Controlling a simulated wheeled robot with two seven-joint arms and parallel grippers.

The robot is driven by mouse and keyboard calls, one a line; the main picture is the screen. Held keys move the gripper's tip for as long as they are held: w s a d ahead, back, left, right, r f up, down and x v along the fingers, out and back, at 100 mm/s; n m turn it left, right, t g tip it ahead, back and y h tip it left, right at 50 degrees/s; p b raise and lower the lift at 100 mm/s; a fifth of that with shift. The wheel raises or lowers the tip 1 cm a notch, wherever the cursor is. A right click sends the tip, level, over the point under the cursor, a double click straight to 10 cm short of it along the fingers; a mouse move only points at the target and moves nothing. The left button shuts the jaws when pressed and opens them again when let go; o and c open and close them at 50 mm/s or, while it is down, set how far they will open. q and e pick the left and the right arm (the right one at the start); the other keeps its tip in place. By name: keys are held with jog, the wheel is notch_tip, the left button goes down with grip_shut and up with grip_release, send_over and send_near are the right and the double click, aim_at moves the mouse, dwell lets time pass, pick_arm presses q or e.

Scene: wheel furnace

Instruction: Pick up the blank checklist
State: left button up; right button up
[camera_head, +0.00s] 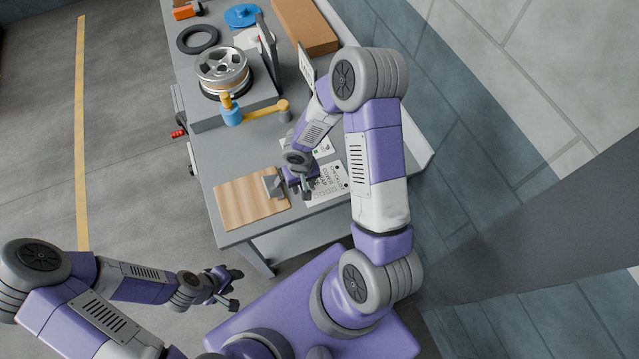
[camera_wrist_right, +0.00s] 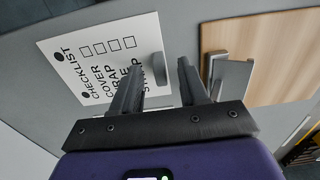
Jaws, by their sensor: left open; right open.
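The blank checklist (camera_head: 335,182) is a white sheet lying flat on the grey workbench in the head view. In the right wrist view the checklist (camera_wrist_right: 100,60) shows printed words and a row of empty boxes. A small grey tab (camera_wrist_right: 157,68) sits at its edge near my fingers. My right gripper (camera_head: 304,190) is open over the sheet's left part, beside the wooden board; in the wrist view its fingers (camera_wrist_right: 161,68) point toward the sheet's edge and the tab. Contact cannot be told. My left gripper (camera_head: 236,288) is open and empty, off the bench.
A wooden board (camera_head: 245,203) with a grey metal piece (camera_head: 272,185) lies left of the sheet. Another paper (camera_head: 324,147) lies behind. A wheel (camera_head: 222,68) on a grey base, a blue-and-yellow tool (camera_head: 262,110) and a black ring (camera_head: 197,39) stand farther back.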

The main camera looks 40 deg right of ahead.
jog(key=shift+f, duration=0.9)
jog(key=shift+c, duration=0.2)
grip_shut()
jog(key=shift+r, duration=0.1)
